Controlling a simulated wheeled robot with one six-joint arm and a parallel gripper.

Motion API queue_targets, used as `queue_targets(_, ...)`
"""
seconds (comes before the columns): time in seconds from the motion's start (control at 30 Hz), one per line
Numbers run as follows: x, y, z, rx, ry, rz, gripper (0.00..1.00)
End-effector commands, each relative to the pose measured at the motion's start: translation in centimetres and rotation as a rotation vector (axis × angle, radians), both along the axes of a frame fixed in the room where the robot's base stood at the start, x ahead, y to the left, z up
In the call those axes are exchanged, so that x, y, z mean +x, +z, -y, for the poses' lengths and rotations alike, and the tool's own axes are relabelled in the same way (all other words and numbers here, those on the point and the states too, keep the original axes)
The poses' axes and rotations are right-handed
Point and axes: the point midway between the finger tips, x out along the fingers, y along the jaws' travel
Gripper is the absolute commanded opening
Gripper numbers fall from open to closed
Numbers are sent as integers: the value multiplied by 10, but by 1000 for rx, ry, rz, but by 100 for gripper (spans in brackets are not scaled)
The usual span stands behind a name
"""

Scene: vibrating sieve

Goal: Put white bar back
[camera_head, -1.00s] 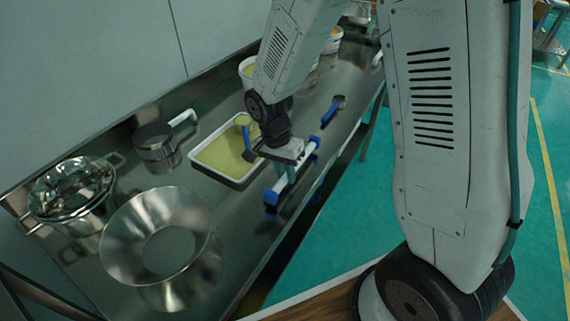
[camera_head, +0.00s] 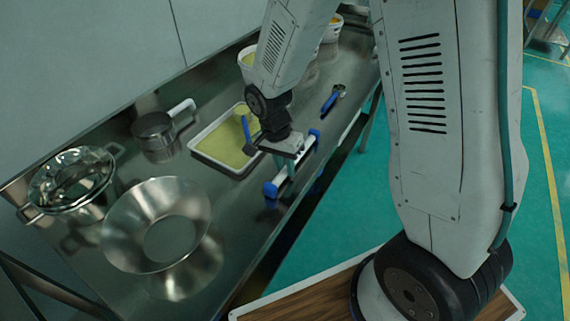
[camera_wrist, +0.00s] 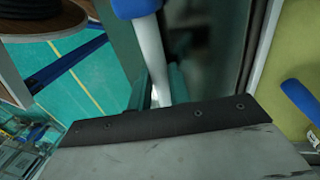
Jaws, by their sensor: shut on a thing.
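The white bar (camera_head: 283,177) has blue ends and lies along the front edge of the steel table. My gripper (camera_head: 291,171) is at the middle of the bar, shut on it. In the wrist view the white bar (camera_wrist: 152,55) runs up from my gripper (camera_wrist: 158,90) to a blue end at the top. The bar is at or close above the table surface; I cannot tell if it touches. Part of the bar is hidden behind my gripper.
A white tray (camera_head: 205,158) of yellow-green material, with a blue-handled scoop, lies behind the bar. A steel funnel (camera_head: 122,225), a lidded pot (camera_head: 45,190) and a steel pan (camera_head: 152,140) stand to the left. A blue-handled tool (camera_head: 329,104) lies farther back.

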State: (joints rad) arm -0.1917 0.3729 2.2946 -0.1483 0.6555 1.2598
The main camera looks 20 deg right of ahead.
Motion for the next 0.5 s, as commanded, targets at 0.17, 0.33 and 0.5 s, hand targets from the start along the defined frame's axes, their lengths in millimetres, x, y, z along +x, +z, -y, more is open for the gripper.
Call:
queue_targets(0.17,0,0,0,0,0,0,1)
queue_targets(0.33,0,0,0,0,0,0,45)
queue_targets(0.5,0,0,0,0,0,0,45)
